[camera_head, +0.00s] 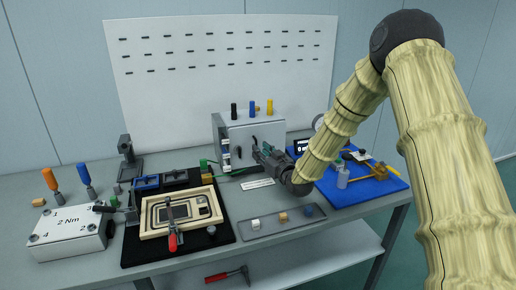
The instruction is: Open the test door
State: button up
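A light grey box stands at the back middle of the workbench, and its pale front panel (240,132) appears to be the test door. The panel looks closed, though its right part is partly hidden by my arm. Small dark parts show on the panel; I cannot tell which is its handle. My gripper (259,153) is in front of the panel's lower right part, with its fingers pointing left toward it. The picture is too small to tell whether the fingers touch the panel or how far apart they are.
Black, blue and yellow pegs (252,107) stand on top of the box. A wooden frame with a red-handled clamp (172,228) lies at front left. A grey tray with small blocks (262,234) lies in front. A blue mat (345,193) is at right, and a white box (68,233) at left.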

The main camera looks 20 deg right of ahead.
jog(key=shift+x, duration=1.55)
jog(key=shift+c, duration=0.5)
grip_shut()
